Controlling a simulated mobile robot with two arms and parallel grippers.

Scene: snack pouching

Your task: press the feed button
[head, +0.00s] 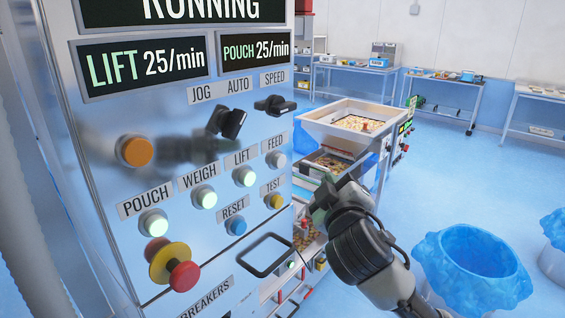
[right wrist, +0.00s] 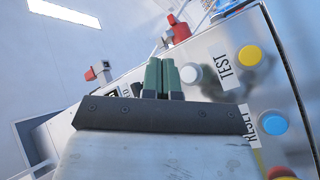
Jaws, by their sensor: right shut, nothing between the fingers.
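The feed button (head: 276,160) is a pale, unlit round button under the FEED label on the metal control panel. It also shows in the right wrist view (right wrist: 190,74), beside the TEST label. My right gripper (head: 322,203) is shut and empty, to the right of and below the button in the head view. In the right wrist view its green fingertips (right wrist: 160,72) appear just left of the button; I cannot tell whether they touch the panel. My left gripper is not in view.
The yellow test button (head: 273,201), blue reset button (head: 236,225) and lit green lift button (head: 244,176) are close by. A red emergency stop (head: 176,267) and a frame-shaped handle (head: 265,254) sit lower. A snack machine (head: 350,125) and blue-lined bin (head: 470,270) stand right.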

